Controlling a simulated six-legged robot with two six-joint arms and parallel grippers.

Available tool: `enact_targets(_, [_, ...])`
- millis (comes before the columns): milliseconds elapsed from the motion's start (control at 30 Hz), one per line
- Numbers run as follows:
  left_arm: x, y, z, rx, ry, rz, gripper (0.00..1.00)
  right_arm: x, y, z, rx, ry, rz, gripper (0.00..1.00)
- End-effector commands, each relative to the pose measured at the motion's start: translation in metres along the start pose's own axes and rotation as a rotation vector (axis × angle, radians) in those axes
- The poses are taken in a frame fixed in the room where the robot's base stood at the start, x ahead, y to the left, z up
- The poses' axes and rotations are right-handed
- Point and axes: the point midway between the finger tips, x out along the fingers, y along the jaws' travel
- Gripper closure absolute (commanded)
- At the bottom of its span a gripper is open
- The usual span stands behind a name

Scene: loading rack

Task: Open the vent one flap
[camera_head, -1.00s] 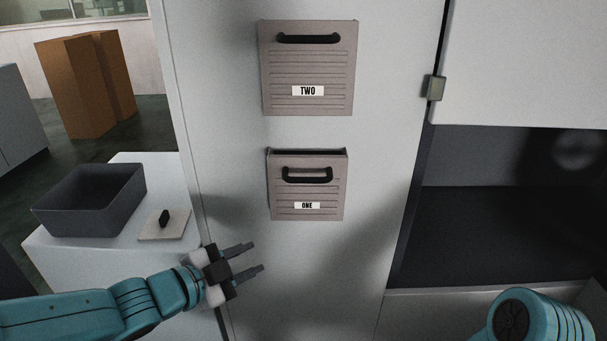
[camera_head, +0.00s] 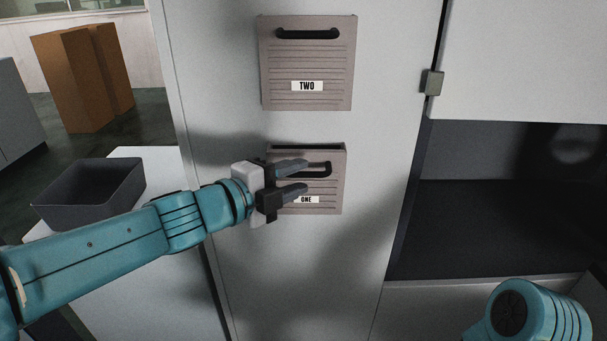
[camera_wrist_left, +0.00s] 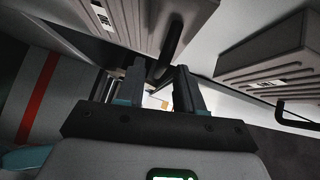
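The vent one flap (camera_head: 328,203) is a ribbed grey-brown panel labelled ONE on the pale wall, with a dark gap along its top edge. Its black handle (camera_head: 321,169) is partly hidden by my left gripper (camera_head: 298,178). The gripper's two fingers are apart, in front of the flap's left part. In the left wrist view, the handle (camera_wrist_left: 170,46) reaches down towards the space between the open fingers (camera_wrist_left: 160,85); contact cannot be told. My right gripper is out of view.
The vent two flap (camera_head: 306,72) with its own handle is above and looks closed. A dark open compartment (camera_head: 500,230) is at the right. A grey bin (camera_head: 90,195) stands on a white surface at the left, partly behind my left arm.

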Motion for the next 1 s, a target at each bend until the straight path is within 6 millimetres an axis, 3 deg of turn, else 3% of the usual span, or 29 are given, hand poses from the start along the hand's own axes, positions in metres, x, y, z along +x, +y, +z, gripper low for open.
enact_targets(200, [0.024, -0.001, 0.0, 0.0, 0.001, 0.0, 0.63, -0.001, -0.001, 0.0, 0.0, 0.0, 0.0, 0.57])
enact_targets(500, [0.027, 0.0, 0.0, 0.0, 0.0, 0.0, 0.63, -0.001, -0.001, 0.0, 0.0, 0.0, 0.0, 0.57])
enact_targets(533, [0.026, 0.0, 0.0, 0.0, 0.0, 0.0, 0.67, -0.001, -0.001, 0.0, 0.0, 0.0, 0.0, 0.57])
enact_targets(633, [0.026, 0.0, 0.0, 0.0, 0.0, 0.0, 0.99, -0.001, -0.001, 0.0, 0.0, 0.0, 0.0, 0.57])
enact_targets(1000, [0.026, 0.004, 0.001, 0.01, 0.0, -0.01, 1.0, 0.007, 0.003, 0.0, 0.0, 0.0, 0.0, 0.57])
